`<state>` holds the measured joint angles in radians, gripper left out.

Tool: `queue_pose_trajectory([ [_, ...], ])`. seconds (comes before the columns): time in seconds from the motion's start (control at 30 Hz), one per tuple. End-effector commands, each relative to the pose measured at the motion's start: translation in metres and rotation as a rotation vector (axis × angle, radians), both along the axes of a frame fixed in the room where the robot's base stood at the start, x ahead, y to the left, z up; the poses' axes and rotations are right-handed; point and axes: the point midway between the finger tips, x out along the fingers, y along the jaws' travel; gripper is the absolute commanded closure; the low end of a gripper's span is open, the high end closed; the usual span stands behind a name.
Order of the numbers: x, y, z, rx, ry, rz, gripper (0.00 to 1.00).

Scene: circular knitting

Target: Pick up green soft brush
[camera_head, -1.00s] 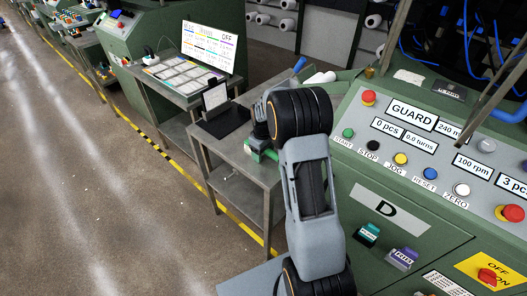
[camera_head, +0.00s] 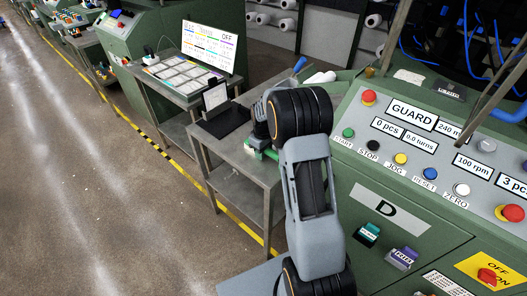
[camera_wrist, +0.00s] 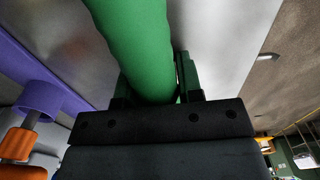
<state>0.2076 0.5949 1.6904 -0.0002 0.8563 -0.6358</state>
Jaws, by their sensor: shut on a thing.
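The green soft brush (camera_wrist: 140,45) shows in the wrist view as a thick green cylinder running up out of the top of the picture. My gripper (camera_wrist: 152,82) has its dark fingers on both sides of it and is shut on it. In the head view my gripper (camera_head: 260,128) is low over the small metal table (camera_head: 235,172), mostly hidden behind my own arm. A bit of green (camera_head: 263,151) shows just below it at the tabletop. I cannot tell whether the brush touches the table.
A purple item (camera_wrist: 40,98) and an orange item (camera_wrist: 17,145) lie left of the brush in the wrist view. In the head view a black stand (camera_head: 222,118) is left of my gripper, a blue-handled tool (camera_head: 299,65) behind. The green machine panel (camera_head: 400,180) is close on the right.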

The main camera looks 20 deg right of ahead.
Motion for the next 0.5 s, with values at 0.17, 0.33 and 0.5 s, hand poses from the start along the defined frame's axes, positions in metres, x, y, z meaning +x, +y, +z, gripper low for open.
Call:
queue_pose_trajectory([
  [0.17,0.001,0.0,0.007,-0.001,-0.003,0.0,0.98],
  [0.33,0.001,0.0,0.028,-0.001,-0.006,0.0,0.98],
  [0.5,-0.022,0.006,0.06,-0.002,-0.006,0.0,0.98],
])
